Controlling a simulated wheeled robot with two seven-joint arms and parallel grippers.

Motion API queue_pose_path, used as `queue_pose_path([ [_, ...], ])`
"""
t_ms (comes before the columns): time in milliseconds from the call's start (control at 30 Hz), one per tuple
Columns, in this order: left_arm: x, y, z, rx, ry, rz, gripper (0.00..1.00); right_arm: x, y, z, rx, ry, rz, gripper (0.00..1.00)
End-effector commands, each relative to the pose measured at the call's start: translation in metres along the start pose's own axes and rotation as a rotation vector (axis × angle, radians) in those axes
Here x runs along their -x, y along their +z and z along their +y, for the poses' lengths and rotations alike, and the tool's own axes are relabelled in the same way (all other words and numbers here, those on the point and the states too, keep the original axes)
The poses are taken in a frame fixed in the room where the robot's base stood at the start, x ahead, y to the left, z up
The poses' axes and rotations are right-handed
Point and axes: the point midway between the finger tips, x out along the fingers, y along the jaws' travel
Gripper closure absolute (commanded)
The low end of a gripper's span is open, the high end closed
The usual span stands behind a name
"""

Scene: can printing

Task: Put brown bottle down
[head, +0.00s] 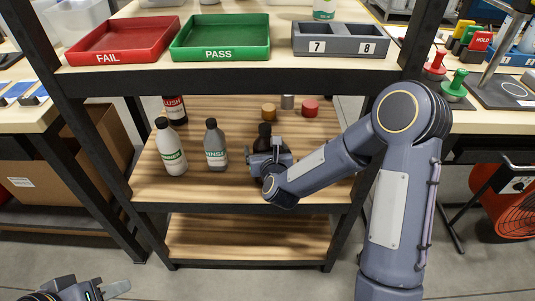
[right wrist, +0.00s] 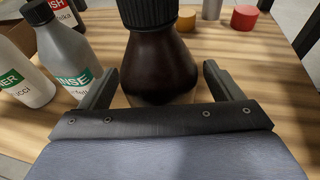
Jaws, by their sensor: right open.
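The brown bottle (right wrist: 160,62) has a black ribbed cap and stands upright on the middle wooden shelf (head: 225,188). In the head view the bottle (head: 263,135) is mostly hidden behind my right gripper (head: 268,158). In the right wrist view my right gripper (right wrist: 165,90) is open, with one finger on each side of the bottle and visible gaps between fingers and glass. My left gripper (head: 90,290) is at the bottom left of the head view, far from the shelf, and its jaws are partly cut off.
A white bottle (head: 171,148), a grey bottle (head: 215,144) and a dark red-labelled bottle (head: 175,110) stand left of the brown one. Orange (head: 268,112), grey (head: 287,101) and red (head: 310,107) small cylinders stand behind. Red FAIL (head: 122,40) and green PASS (head: 220,37) trays sit above.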

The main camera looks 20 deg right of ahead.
Motion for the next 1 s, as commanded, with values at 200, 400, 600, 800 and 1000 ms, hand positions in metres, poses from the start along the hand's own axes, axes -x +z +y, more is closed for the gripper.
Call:
queue_pose_path([
  [200, 0.002, -0.001, 0.001, 0.0, 0.0, 0.0, 0.64, 0.032, 0.002, 0.001, 0.002, 0.003, 0.001, 0.14],
  [400, 0.002, -0.001, 0.001, 0.0, 0.0, 0.0, 0.64, 0.076, 0.002, 0.001, 0.002, 0.003, -0.001, 0.14],
  [600, 0.003, -0.001, 0.001, 0.0, 0.0, 0.0, 0.64, 0.108, 0.002, 0.001, 0.001, 0.003, -0.001, 0.14],
  [800, 0.003, -0.002, 0.001, 0.0, 0.0, 0.0, 0.64, 0.12, 0.001, 0.0, 0.001, 0.0, 0.0, 0.14],
  [1000, 0.003, -0.002, 0.001, 0.0, 0.0, 0.0, 0.64, 0.124, 0.011, 0.001, 0.15, 0.05, 0.012, 0.14],
])
